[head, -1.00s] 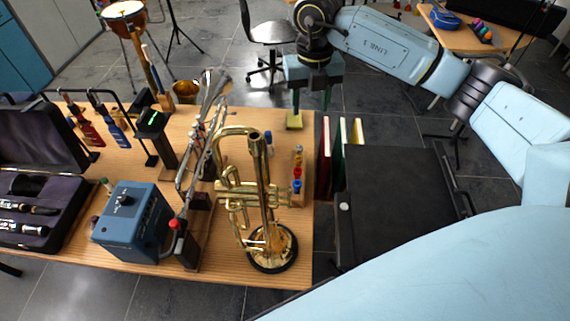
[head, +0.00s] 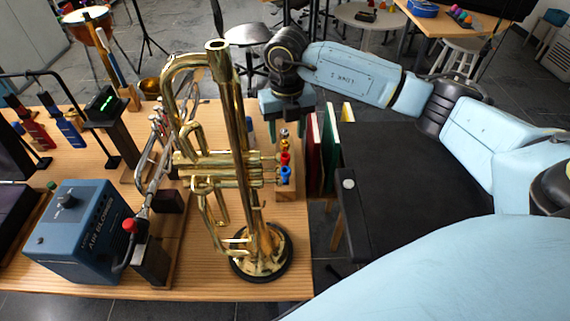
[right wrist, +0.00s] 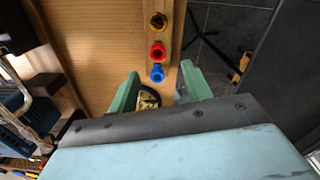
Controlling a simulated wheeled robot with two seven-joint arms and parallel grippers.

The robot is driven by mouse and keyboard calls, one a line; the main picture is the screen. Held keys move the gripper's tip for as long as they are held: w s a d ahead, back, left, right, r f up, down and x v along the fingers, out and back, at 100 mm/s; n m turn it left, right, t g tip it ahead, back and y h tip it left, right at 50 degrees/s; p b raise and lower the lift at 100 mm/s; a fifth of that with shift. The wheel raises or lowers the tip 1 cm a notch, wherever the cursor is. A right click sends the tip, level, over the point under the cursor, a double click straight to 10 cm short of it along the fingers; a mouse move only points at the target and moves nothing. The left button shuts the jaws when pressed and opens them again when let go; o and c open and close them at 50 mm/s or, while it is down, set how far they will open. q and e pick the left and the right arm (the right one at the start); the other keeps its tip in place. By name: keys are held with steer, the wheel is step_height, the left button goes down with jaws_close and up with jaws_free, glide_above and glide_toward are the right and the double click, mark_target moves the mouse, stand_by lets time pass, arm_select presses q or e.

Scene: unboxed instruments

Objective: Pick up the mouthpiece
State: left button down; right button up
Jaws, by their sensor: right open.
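Small cup-shaped mouthpieces stand in a row on a narrow wooden rack (head: 288,193) at the table's right edge. The red mouthpiece (head: 285,158) and the blue mouthpiece (head: 286,175) show beside the trumpet. The right wrist view shows a gold mouthpiece (right wrist: 158,20), the red one (right wrist: 158,51) and the blue one (right wrist: 157,73) in line. Which one the task means is not clear. My right gripper (right wrist: 160,90) is open and empty, its green fingers on either side of the rack's line near the blue one. In the head view my right gripper (head: 287,108) is behind the rack, its fingertips partly hidden.
A brass trumpet (head: 237,130) stands upright on a round black base left of the rack. A blue air-blower box (head: 75,230) and a silver instrument on a stand (head: 150,180) are further left. Upright books (head: 322,150) and a black surface (head: 400,180) lie to the right.

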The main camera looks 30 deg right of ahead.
mark_target(285, 155)
step_height(285, 155, down, 3)
steer(key=shift+f, duration=0.8)
steer(key=f, duration=0.2)
steer(key=f+b, duration=0.1)
steer(key=f, duration=0.1)
steer(key=shift+w+a+f, duration=0.1)
steer(key=shift+a+f, duration=0.1)
steer(key=shift+f, duration=0.05)
arm_select(q)
steer(key=shift+s+a+f, duration=0.1)
steer(key=shift+a+f, duration=0.15)
steer(key=shift+a, duration=0.25)
steer(key=shift+s+a+f, duration=0.1)
steer(key=shift+a+f, duration=0.15)
steer(key=shift+a, duration=0.2)
arm_select(e)
steer(key=shift+f, duration=0.1)
steer(key=c, duration=1.1)
arm_select(q)
steer(key=shift+w+d, duration=0.15)
steer(key=shift+d, duration=0.15)
arm_select(e)
steer(key=shift+o, duration=0.2)
